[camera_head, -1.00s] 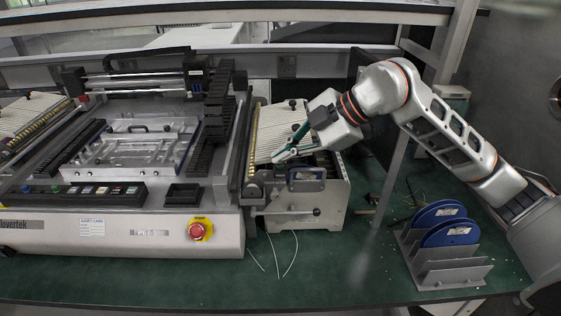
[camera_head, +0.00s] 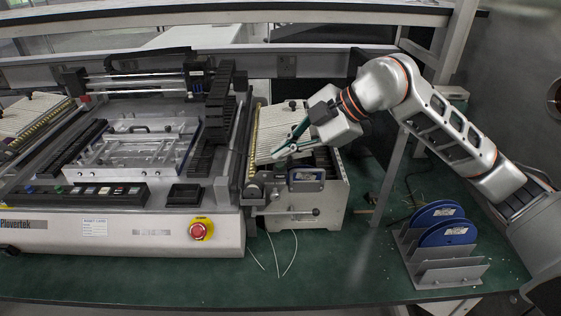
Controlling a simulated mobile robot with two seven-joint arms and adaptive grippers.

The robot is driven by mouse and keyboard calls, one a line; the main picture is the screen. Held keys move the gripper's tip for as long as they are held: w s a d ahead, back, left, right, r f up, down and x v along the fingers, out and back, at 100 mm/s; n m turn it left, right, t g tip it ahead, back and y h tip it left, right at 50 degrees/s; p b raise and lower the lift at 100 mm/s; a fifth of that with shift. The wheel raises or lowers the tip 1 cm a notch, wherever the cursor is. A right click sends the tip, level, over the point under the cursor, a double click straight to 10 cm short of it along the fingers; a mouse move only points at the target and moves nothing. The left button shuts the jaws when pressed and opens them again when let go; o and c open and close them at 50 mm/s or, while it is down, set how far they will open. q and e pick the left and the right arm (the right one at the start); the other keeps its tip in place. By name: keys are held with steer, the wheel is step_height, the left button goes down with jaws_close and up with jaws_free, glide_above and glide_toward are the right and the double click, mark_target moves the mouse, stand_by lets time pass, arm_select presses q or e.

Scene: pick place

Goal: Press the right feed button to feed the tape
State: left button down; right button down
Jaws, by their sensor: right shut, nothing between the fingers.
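The right feeder unit (camera_head: 318,216) is a light grey box fixed at the right side of the pick-and-place machine (camera_head: 120,235). A tape reel in a dark holder (camera_head: 306,175) sits at its front. My right gripper (camera_head: 277,156) is shut and empty, with its fingertips pointing left and down at the ribbed feeder top (camera_head: 275,128). The tips are over or at the feeder's front part; I cannot tell whether they touch. The feed button is too small to make out, or hidden by the fingers. My left gripper is not in view.
A red emergency stop (camera_head: 199,230) is on the machine's front. A rack (camera_head: 447,275) with blue reels (camera_head: 447,234) stands on the green table (camera_head: 350,270) at the right. White tape strips (camera_head: 289,254) hang below the feeder. A frame post (camera_head: 391,175) stands behind the arm.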

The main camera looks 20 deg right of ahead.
mark_target(283, 164)
steer(key=shift+r+p, duration=1.9)
steer(key=shift+r, duration=1)
